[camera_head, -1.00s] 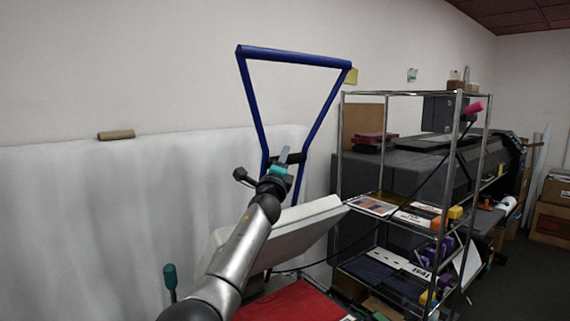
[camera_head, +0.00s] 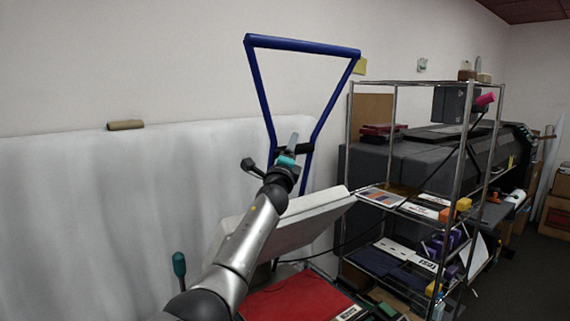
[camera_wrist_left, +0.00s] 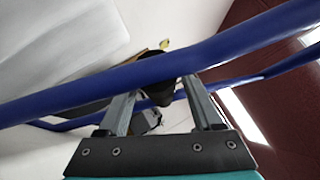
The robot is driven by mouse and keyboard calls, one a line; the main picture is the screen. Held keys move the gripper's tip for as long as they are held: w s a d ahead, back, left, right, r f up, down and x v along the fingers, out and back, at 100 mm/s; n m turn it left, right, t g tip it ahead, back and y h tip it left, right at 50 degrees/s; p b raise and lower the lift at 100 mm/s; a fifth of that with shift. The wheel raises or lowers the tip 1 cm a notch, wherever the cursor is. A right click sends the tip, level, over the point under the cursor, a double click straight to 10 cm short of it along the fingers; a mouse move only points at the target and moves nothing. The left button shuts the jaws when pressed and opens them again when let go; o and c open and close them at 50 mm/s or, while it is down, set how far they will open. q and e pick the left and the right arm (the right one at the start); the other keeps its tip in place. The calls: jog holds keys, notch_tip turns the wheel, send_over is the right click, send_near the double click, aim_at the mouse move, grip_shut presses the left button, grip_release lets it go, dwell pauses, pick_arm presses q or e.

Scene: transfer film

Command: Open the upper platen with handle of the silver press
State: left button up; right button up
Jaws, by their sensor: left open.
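The press has a pale, silver-grey upper platen (camera_head: 290,226), which stands raised and tilted above a red surface (camera_head: 300,300). Its blue handle (camera_head: 302,46) is a tall frame with a top crossbar, standing up behind the platen. My left gripper (camera_head: 293,146) is open at the lower part of the handle. In the left wrist view the blue handle (camera_wrist_left: 100,88) crosses at the left gripper's fingertips (camera_wrist_left: 160,88), with a dark piece (camera_wrist_left: 156,92) between the fingers. I cannot tell whether they touch it. My left arm hides part of the platen. My right gripper is not in view.
A metal shelf rack (camera_head: 350,140) with prints and small coloured items stands just right of the press. A large dark grey machine (camera_head: 400,160) is behind it. A white covered surface (camera_head: 80,220) and wall are behind and left. A teal-handled tool (camera_head: 179,264) stands left of my arm.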

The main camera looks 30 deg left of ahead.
pick_arm(q)
jog(key=shift+s+d+f+p, duration=0.15)
jog(key=shift+s+p, duration=0.25)
jog(key=shift+s, duration=0.15)
jog(key=v, duration=1.3)
jog(key=shift+s+d+f, duration=0.15)
jog(key=shift+s+d, duration=0.05)
jog(key=shift+s, duration=0.1)
